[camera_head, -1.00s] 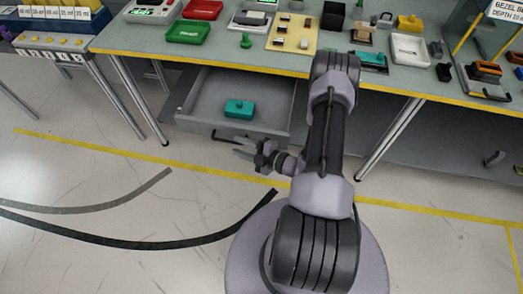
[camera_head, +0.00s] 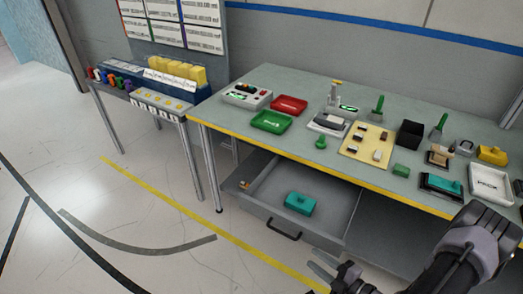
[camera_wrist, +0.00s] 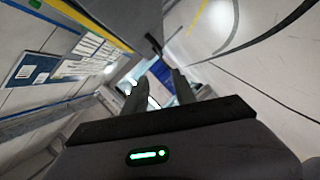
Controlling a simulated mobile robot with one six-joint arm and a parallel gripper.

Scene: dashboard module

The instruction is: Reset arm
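My gripper (camera_head: 318,266) is at the lower right of the head view, in front of the open drawer (camera_head: 252,204) and apart from it. In the wrist view its two fingers (camera_wrist: 158,82) stand apart with nothing between them, so it is open and empty. My arm reaches in from the lower right corner. A teal box-like part (camera_head: 300,203) lies inside the drawer.
The workbench (camera_head: 240,97) carries a red tray (camera_head: 289,105), a green tray (camera_head: 271,122), a beige board (camera_head: 353,150), a black box (camera_head: 410,134) and a white tray (camera_head: 490,184). A side table (camera_head: 158,107) stands left. The floor in front is clear.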

